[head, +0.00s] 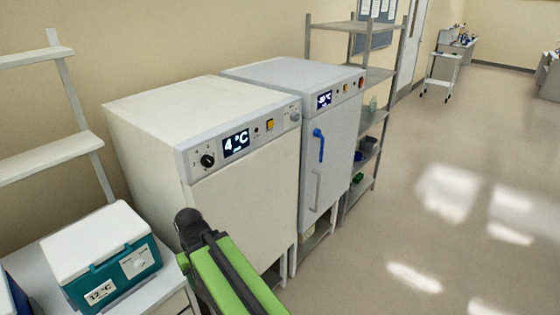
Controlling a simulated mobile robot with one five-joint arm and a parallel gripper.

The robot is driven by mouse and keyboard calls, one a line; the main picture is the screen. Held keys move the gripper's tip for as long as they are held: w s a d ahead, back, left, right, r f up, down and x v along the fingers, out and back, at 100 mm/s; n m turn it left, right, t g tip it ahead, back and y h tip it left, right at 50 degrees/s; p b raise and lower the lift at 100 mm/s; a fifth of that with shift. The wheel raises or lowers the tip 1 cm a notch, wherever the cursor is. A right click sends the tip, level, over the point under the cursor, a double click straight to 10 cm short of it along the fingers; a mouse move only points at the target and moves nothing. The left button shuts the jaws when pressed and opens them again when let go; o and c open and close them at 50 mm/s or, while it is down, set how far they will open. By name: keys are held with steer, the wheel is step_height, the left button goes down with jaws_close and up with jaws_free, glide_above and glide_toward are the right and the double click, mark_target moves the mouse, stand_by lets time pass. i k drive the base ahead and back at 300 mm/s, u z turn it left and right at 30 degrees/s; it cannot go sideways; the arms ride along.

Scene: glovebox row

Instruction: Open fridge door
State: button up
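The fridge (160,130) is the white cabinet at centre left, with a display reading 4 °C, a black knob and a yellow switch on its top panel. Its door (255,205) is the plain white front below that panel and looks shut. No handle shows on the visible part of the door. My green and black arm rises from the bottom edge and covers the door's lower left part. The arm ends in view at a dark rounded joint, and no gripper fingers show.
A grey cabinet (336,150) with a blue lever and a grey handle stands right beside the fridge. A teal cool box (120,265) sits on a bench at lower left. A shelf rack (375,75) stands beyond the cabinets. The floor (440,230) at right is clear.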

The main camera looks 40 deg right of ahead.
mark_target(253, 198)
steer(key=k, duration=1.15)
steer(key=u, duration=0.8)
steer(key=i, duration=1.35)
steer(key=z, duration=0.2)
